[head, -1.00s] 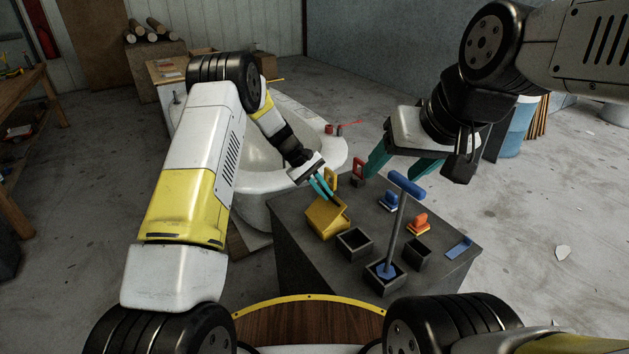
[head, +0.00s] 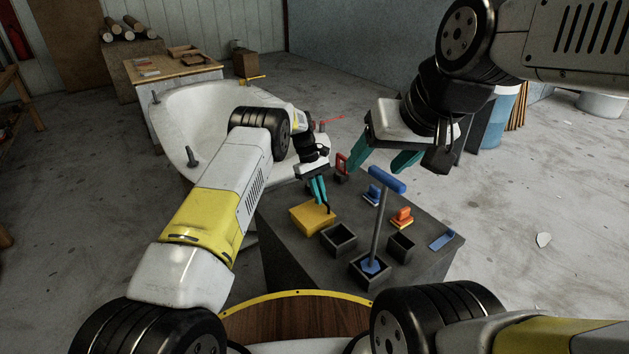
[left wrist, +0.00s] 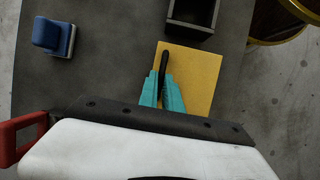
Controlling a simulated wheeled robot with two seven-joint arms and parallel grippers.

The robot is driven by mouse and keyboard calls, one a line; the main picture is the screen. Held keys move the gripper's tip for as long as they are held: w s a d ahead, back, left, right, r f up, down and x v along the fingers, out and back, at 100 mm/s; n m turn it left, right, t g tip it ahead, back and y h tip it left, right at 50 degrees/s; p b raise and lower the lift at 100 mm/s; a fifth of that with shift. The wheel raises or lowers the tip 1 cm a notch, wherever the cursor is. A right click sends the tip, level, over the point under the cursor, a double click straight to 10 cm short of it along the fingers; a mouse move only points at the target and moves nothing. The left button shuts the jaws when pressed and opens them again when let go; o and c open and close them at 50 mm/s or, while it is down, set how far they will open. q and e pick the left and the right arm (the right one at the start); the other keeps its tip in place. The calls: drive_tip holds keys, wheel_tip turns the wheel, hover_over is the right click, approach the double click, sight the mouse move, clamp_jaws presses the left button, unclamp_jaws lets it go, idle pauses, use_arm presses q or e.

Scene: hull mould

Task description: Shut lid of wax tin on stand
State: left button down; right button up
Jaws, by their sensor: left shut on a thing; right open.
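The yellow wax tin (head: 310,217) sits on the left part of the dark grey stand (head: 292,258). Its yellow lid (left wrist: 203,82) looks flat and level on the tin; whether a thin gap remains cannot be told. A dark handle (left wrist: 163,60) stands up from the lid. My left gripper (head: 321,201) is above the tin with its teal fingers shut on this handle; it also shows in the left wrist view (left wrist: 163,85). My right gripper (head: 376,170) is open and empty, above the back of the stand.
A white hull mould (head: 195,105) stands behind.

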use_arm(q)
drive_tip(key=shift+w+d, duration=0.1)
drive_tip(key=shift+d, duration=0.3)
drive_tip(key=c, duration=1.5)
unclamp_jaws()
drive_tip(key=shift+d+f, duration=0.1)
drive_tip(key=shift+f, duration=0.05)
drive_tip(key=shift+c, duration=0.2)
drive_tip(key=v, duration=0.8)
